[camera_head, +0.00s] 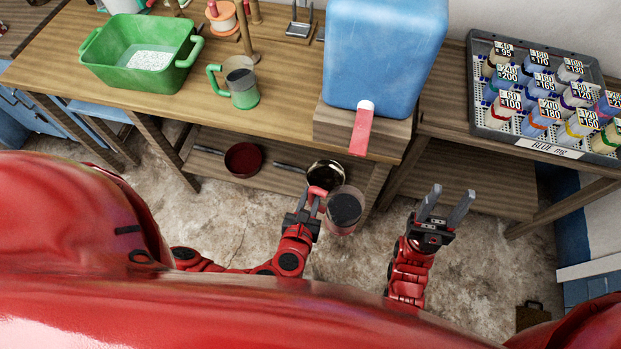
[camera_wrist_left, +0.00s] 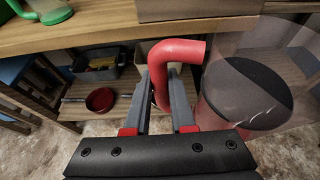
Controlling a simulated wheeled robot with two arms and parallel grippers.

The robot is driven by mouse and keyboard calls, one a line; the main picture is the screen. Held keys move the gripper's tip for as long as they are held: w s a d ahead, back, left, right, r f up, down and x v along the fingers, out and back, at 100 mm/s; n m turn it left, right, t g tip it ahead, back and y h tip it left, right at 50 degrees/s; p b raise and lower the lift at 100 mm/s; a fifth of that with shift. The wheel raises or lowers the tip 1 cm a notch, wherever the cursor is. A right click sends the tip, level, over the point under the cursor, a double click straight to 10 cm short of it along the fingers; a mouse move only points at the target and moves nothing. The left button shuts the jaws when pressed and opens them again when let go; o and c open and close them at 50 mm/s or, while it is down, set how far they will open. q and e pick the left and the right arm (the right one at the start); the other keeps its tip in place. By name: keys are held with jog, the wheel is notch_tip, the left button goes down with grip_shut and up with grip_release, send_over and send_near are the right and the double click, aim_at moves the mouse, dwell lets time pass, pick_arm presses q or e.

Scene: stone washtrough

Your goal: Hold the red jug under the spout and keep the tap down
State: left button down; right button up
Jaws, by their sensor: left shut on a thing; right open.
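The red jug (camera_head: 345,212) is a see-through cup with a dark grey disc inside and a red handle. My left gripper (camera_head: 311,200) is shut on the handle, holding the jug in front of the table edge. The left wrist view shows the red handle (camera_wrist_left: 184,50) between the fingers (camera_wrist_left: 166,92) and the jug body (camera_wrist_left: 248,98) to the right. The red tap (camera_head: 361,130) sticks out from the blue water container (camera_head: 385,50); the jug is below it in the head view. I cannot make out a separate spout. My right gripper (camera_head: 446,208) is open and empty, right of the jug.
The container stands on a wooden block (camera_head: 340,128) at the table edge. A green and clear jug (camera_head: 241,85) and a green basin (camera_head: 140,55) stand left. A grey tray (camera_head: 490,130) of labelled bottles is right. A lower shelf holds pans (camera_head: 243,158). Floor in front is clear.

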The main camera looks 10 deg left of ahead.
pick_arm(q)
jog(key=shift+a+r, duration=0.15)
jog(key=shift+r, duration=0.3)
jog(key=w, duration=1)
jog(key=shift+w, duration=0.4)
jog(key=shift+r, duration=0.1)
jog(key=shift+r, duration=0.15)
dwell(1.8)
